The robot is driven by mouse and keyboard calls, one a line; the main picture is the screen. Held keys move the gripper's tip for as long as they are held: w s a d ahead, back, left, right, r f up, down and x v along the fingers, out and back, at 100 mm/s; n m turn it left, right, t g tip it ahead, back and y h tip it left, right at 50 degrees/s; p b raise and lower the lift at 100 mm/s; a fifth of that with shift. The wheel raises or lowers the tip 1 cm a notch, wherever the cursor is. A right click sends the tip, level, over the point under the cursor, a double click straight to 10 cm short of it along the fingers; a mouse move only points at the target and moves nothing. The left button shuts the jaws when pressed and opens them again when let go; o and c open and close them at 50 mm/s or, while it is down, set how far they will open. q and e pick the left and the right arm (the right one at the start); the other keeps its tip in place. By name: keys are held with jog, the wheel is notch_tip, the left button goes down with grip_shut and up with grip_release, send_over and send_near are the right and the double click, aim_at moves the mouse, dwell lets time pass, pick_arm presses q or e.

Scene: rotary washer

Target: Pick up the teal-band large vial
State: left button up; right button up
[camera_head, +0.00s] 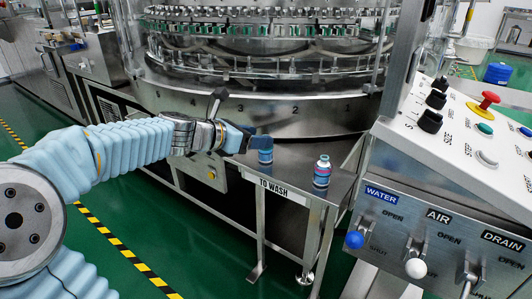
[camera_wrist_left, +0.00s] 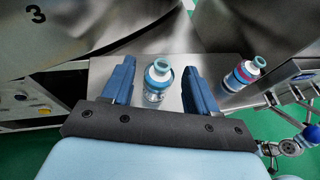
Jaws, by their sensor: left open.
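The teal-band vial (camera_head: 265,156) stands upright on the steel "TO WASH" shelf (camera_head: 290,178) in the head view. In the left wrist view the same vial (camera_wrist_left: 155,84), with its teal cap and band, stands between the two blue fingers of my left gripper (camera_wrist_left: 159,68). The fingers are apart, with a gap on each side of the vial. In the head view my left gripper (camera_head: 248,140) reaches in from the left and hides part of the vial. My right gripper is not in view.
A second vial (camera_head: 321,172) with red and blue bands stands to the right on the shelf, close to the right finger in the wrist view (camera_wrist_left: 243,73). The rotary washer (camera_head: 270,116) rises behind. A control panel (camera_head: 470,140) with levers is at the right.

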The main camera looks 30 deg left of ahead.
pick_arm(q)
jog(key=x, duration=0.3)
jog(key=shift+w+d+f, duration=0.1)
jog(key=shift+w+d, duration=0.15)
jog(key=shift+w, duration=0.1)
jog(key=shift+c, duration=0.3)
grip_shut()
